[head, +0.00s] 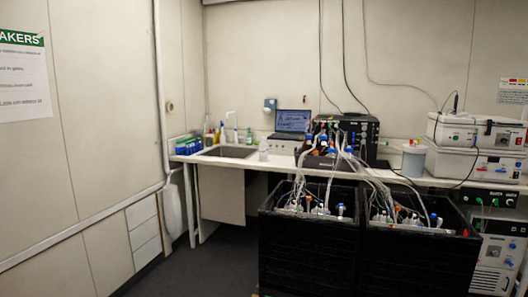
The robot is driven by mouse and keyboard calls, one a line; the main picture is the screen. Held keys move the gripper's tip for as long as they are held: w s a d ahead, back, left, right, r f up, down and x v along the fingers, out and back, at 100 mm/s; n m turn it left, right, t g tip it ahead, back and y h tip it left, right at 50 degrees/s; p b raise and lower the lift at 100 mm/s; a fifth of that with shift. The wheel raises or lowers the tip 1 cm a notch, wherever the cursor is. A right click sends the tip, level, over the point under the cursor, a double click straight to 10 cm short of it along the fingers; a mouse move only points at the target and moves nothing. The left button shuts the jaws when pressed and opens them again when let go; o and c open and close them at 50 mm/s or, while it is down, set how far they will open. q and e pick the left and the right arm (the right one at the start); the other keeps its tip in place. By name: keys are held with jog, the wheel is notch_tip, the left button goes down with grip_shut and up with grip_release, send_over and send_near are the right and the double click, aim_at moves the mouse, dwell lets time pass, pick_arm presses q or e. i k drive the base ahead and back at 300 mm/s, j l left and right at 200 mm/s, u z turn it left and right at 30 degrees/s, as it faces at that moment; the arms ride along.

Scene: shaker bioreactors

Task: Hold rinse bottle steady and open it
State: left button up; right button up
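Several small bottles stand on the bench around the sink, far from me in the head view. A pale, upright bottle (264,148) stands on the counter just right of the sink. Other bottles, one of them yellowish (209,136), stand along the back of the sink near the wall. I cannot tell for sure which is the rinse bottle, and their caps are too small to make out. Neither of my grippers is in view.
The sink (229,152) is set in a white bench along the back wall. A laptop (292,122) and a dark bioreactor unit with tubes stand further right. Black bins (308,245) with tubing block the front right. Open floor (205,272) lies to their left.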

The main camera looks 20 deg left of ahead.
aim_at(263, 148)
jog(key=i+j+u, duration=1)
jog(key=i+u, duration=0.3)
jog(key=i, duration=0.25)
jog(key=i+j, duration=0.1)
jog(key=i, duration=0.8)
jog(key=i+j, duration=0.15)
jog(key=i, duration=0.8)
jog(key=i+l+z, duration=0.1)
jog(key=i+z, duration=0.75)
jog(key=i+j+z, duration=0.25)
jog(key=i+z, duration=0.2)
